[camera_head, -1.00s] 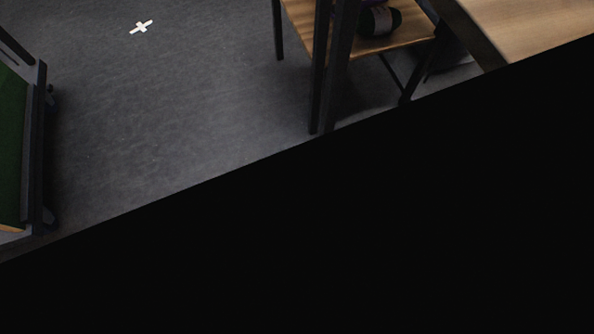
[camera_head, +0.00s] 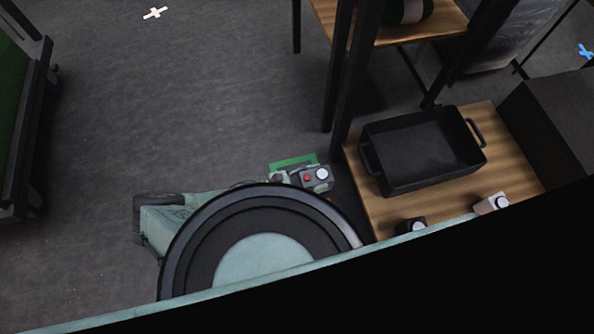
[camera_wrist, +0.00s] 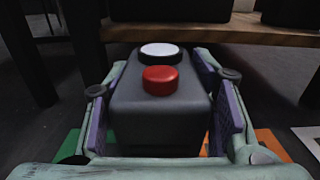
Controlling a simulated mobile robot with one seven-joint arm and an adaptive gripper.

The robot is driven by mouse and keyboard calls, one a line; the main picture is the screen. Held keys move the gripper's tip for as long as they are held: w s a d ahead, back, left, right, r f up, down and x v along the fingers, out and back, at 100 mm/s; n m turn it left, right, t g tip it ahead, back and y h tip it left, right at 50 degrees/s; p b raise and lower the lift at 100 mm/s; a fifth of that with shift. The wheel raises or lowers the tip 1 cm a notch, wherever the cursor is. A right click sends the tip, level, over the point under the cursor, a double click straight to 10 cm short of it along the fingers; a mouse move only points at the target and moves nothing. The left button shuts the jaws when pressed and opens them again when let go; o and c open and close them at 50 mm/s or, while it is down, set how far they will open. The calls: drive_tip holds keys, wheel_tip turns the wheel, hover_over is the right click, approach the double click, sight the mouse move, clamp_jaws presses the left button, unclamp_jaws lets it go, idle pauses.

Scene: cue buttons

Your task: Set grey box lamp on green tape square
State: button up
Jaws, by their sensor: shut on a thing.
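My gripper (camera_head: 296,178) is shut on the grey box lamp (camera_head: 316,179), a small grey box with a red button and a round white top piece. In the wrist view the grey box lamp (camera_wrist: 158,115) is upright between the purple-padded fingers (camera_wrist: 163,118). The green tape square (camera_head: 292,162) is on the floor, partly hidden behind the gripper and box. Green tape also shows at the lower left in the wrist view (camera_wrist: 69,144), with orange tape (camera_wrist: 272,146) at the lower right. I cannot tell whether the box touches the floor.
A wooden table (camera_head: 376,212) beside the box carries a black handled tray (camera_head: 424,150), a dark button box (camera_head: 409,227) and a pale one (camera_head: 490,204). A shelf on dark legs (camera_head: 341,80) stands behind. Open floor lies to the left, with a white cross (camera_head: 155,13).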

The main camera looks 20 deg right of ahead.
drive_tip(key=shift+a+f+b, duration=0.15)
drive_tip(key=shift+f+b, duration=0.05)
drive_tip(key=shift+b, duration=0.3)
drive_tip(key=shift+w+a+f+b, duration=0.6)
drive_tip(key=shift+w+b, duration=0.05)
drive_tip(key=shift+w, duration=0.55)
drive_tip(key=shift+w+a+f+b, duration=0.6)
drive_tip(key=shift+w+f+b, duration=0.05)
drive_tip(key=shift+w, duration=0.5)
drive_tip(key=shift+w+a+f+b, duration=0.6)
drive_tip(key=shift+w+b, duration=0.05)
drive_tip(key=shift+w, duration=0.55)
drive_tip(key=shift+f, duration=0.3)
drive_tip(key=o, duration=1.6)
drive_tip(key=shift+o, duration=0.2)
drive_tip(key=shift+r, duration=0.1)
